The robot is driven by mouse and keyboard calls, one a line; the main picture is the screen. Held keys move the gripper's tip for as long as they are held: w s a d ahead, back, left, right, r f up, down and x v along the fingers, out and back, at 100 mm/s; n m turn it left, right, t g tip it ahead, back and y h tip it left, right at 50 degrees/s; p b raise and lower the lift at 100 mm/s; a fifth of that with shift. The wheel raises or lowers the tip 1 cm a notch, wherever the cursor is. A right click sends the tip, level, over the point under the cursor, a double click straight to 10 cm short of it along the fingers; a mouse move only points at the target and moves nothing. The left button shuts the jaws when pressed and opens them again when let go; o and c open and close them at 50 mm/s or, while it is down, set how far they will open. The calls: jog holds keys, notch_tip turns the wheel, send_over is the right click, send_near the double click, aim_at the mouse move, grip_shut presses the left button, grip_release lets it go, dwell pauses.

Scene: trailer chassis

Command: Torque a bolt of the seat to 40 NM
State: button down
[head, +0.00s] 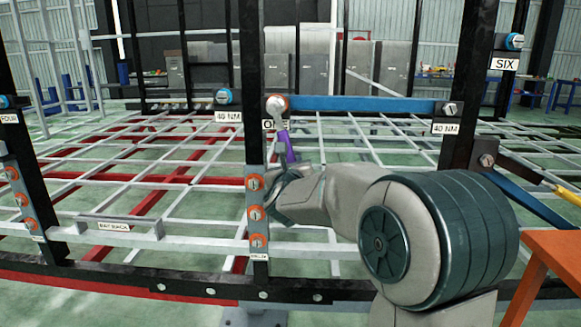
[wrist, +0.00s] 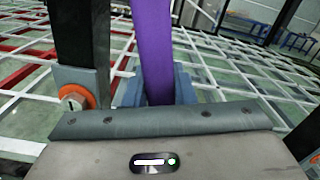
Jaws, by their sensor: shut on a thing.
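My gripper (head: 284,176) is shut on a purple-handled tool (head: 288,148), which looks like a torque wrench, beside a black upright post. The tool stands nearly upright, and its round silver head (head: 276,105) covers a bolt with an orange ring at the left end of the blue bar (head: 350,104). Whether the head is fully seated cannot be told. In the wrist view the purple handle (wrist: 155,50) rises between my fingers (wrist: 158,92); its head is out of frame. Signs reading 40 NM hang under a left bolt (head: 223,96) and a right bolt (head: 450,108).
Several orange-ringed bolts (head: 256,213) run down the post (head: 252,60) below the tool. Another black post (head: 470,85) stands to the right. An orange table (head: 555,245) is at the lower right. White and red chassis bars spread behind.

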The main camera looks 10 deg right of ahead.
jog(key=shift+s+r, duration=0.1)
jog(key=shift+b+v, duration=1.4)
jog(key=shift+v, duration=1.5)
